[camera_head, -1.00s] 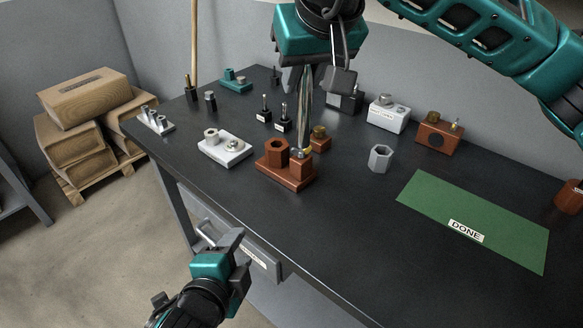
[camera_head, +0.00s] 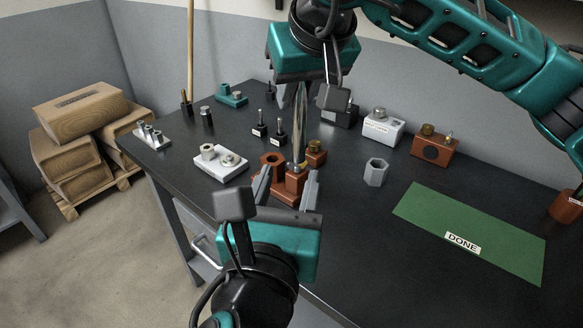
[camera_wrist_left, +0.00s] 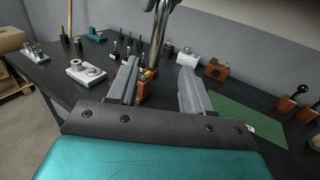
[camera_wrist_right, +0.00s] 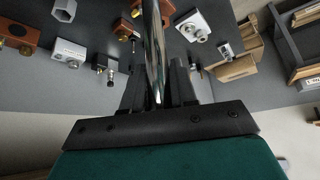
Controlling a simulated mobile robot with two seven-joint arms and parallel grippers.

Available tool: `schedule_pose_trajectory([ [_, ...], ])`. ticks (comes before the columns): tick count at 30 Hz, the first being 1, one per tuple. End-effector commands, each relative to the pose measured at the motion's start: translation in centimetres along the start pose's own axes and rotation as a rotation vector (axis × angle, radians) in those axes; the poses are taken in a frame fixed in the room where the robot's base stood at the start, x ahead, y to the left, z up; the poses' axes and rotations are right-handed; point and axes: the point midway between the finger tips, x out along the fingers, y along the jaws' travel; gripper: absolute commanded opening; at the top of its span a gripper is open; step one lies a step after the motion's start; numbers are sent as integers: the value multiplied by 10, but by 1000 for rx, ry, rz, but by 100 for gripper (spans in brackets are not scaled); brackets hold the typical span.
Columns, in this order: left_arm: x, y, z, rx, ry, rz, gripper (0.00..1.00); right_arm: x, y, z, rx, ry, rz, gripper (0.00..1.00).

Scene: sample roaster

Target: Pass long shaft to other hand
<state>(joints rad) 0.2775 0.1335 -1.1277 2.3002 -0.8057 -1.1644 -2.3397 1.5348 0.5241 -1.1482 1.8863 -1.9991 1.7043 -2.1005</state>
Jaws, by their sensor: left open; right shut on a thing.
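In the left wrist view the shaft (camera_wrist_left: 160,35) stands beyond the open fingers. Whether the lower tip touches the fixture I cannot tell.
A white block fixture (camera_head: 221,163) stands left of the brown one. A grey hex nut (camera_head: 376,171) and a green DONE mat (camera_head: 470,232) lie right. White (camera_head: 383,127) and brown (camera_head: 434,143) blocks stand behind. The table between mat and front edge is clear.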

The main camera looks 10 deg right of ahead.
Motion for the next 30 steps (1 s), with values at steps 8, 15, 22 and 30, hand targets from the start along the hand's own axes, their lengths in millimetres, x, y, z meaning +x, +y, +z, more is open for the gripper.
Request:
schedule_pose_trajectory([
  [8, 43, 0, 1, 1, -1, 1, 50, -1, 0, -1, 1, 3, -1, 0],
  [15, 88, 0, 0, -1, 0, 0, 50, -1, 0, -1, 1, 3, -1, 0],
  [22, 112, 0, 0, -2, 0, 0, 50, -1, 0, -1, 1, 3, -1, 0],
  [30, 117, 0, 0, -3, 0, -1, 50, -1, 0, -1, 0, 3, -1, 0],
])
